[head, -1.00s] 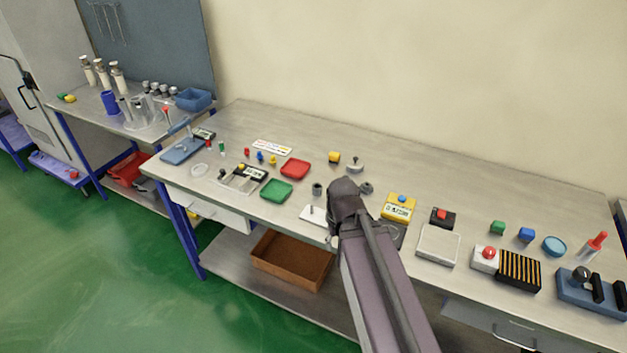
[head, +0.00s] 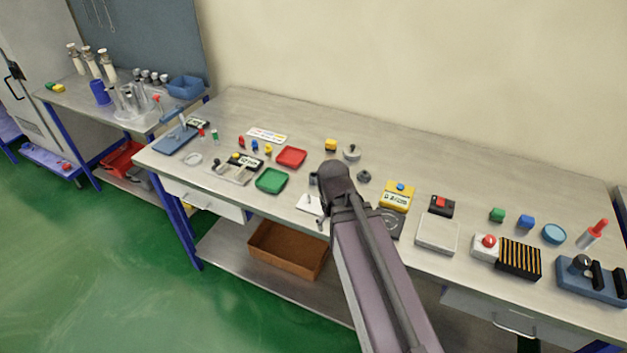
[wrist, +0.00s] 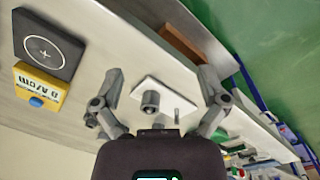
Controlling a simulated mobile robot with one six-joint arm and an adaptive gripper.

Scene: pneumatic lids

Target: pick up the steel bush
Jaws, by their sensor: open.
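The steel bush is a short grey cylinder with a dark bore. In the wrist view the bush (wrist: 151,101) stands between the spread fingers of my gripper (wrist: 161,82), nearer the left finger, with clear space on both sides. My gripper is open and empty. In the head view the bush (head: 313,178) shows only in part at the left edge of my arm, which hides the fingers. A white plate (wrist: 170,93) with a thin upright pin lies just beyond the bush; it also shows in the head view (head: 307,205).
A dark grey ring-like part (head: 364,176) lies right of my arm. A yellow box (head: 397,197) and a dark square pad with a circle (wrist: 44,47) are close by. Green (head: 271,181) and red (head: 291,157) trays lie left. The back of the bench is mostly clear.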

